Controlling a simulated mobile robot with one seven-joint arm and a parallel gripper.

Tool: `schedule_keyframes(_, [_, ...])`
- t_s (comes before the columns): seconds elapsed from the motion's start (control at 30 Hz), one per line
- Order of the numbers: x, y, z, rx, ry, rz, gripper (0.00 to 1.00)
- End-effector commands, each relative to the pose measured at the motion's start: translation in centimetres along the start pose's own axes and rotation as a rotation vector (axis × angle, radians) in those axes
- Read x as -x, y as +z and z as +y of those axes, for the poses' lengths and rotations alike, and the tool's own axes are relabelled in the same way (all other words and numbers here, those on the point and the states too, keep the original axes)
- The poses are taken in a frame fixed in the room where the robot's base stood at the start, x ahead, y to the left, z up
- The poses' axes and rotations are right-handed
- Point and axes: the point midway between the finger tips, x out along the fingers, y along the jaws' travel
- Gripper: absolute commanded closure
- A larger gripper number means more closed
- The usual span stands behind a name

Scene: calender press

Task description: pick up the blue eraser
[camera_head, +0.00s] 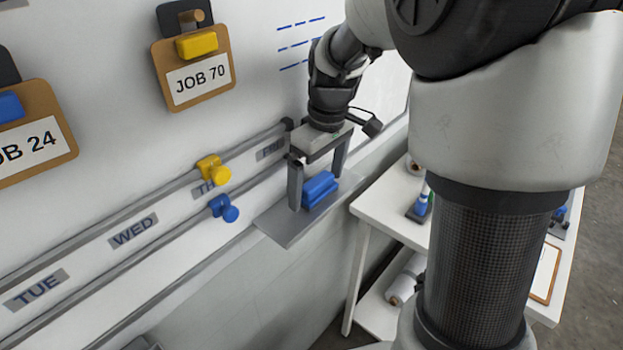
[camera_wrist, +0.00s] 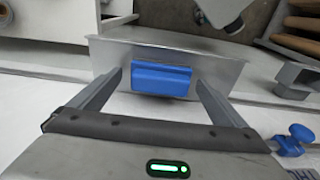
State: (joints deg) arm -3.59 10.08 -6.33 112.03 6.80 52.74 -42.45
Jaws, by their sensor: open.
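The blue eraser (camera_head: 320,188) lies on a small grey ledge (camera_head: 283,227) that sticks out from the white board. In the wrist view the eraser (camera_wrist: 161,79) sits between and a little beyond the two fingertips, on the metal ledge (camera_wrist: 218,72). My gripper (camera_head: 317,190) points down over the ledge and is open, with one finger on each side of the eraser. In the wrist view there is a gap between the eraser and each finger of my gripper (camera_wrist: 160,85). I cannot tell how far down the fingertips reach beside it.
A yellow slider (camera_head: 214,170) and a blue slider (camera_head: 224,208) sit on rails left of the ledge. Clipboards, including JOB 70 (camera_head: 200,80), hang on the board. A white table (camera_head: 385,208) with rolls stands right of the ledge.

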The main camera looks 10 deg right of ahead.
Motion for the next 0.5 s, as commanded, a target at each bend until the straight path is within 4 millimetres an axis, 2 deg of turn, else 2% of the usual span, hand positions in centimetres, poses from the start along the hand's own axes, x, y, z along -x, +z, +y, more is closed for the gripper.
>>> schedule_keyframes(0.27, [-0.50, 0.00, -0.01, 0.000, 0.000, 0.000, 0.04])
schedule_keyframes(0.5, [-0.47, -0.01, -0.01, 0.000, 0.000, 0.000, 0.43])
